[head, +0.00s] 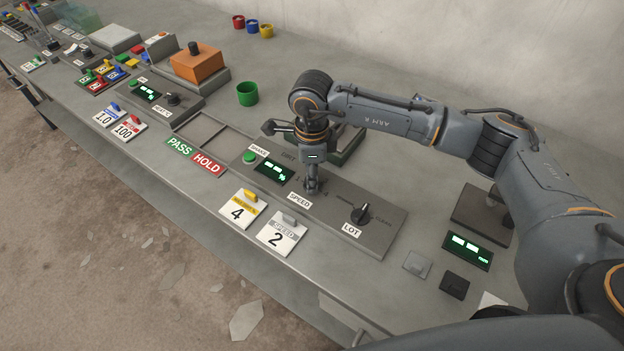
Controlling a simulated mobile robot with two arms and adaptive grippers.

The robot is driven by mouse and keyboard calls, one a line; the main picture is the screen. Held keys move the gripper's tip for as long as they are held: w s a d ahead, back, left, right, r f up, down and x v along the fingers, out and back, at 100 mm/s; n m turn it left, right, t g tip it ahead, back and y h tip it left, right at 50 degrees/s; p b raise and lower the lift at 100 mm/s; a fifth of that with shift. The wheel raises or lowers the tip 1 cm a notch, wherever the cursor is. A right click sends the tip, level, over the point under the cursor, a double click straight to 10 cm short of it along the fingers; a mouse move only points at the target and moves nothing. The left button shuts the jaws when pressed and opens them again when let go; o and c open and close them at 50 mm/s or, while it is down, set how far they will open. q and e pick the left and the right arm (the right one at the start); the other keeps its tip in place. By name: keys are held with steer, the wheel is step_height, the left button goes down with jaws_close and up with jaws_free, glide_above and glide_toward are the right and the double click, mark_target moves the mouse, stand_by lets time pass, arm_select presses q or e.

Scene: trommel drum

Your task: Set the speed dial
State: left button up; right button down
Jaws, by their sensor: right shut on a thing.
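The grey control panel (385,243) lies on the long bench. The speed dial is hidden under my right gripper (312,188), above the SPEED label (299,200). My right gripper points down and is shut on the dial. A card reading SPEED 2 (282,234) with a grey clip lies in front of the panel. The LOT knob (361,213) is to the right of the gripper, apart from it. A green button (249,157) and a small lit display (274,170) are to its left. My left gripper is not in view.
A card reading 4 (241,210) lies beside the SPEED card. PASS (180,147) and HOLD (208,163) plates lie left of the panel. A green cup (247,93) and an orange block (197,64) stand farther back. Another lit display (466,250) is at right.

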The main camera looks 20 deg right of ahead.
steer(key=m+b, duration=0.1)
steer(key=m, duration=0.2)
steer(key=shift+f+b, duration=0.1)
steer(key=shift+b, duration=0.25)
steer(key=shift+m+b, duration=0.45)
steer(key=shift+m, duration=1.05)
steer(key=c, duration=1)
jaws_free()
steer(key=shift+r, duration=0.25)
step_height(320, 180, up, 12)
steer(key=shift+f, duration=0.1)
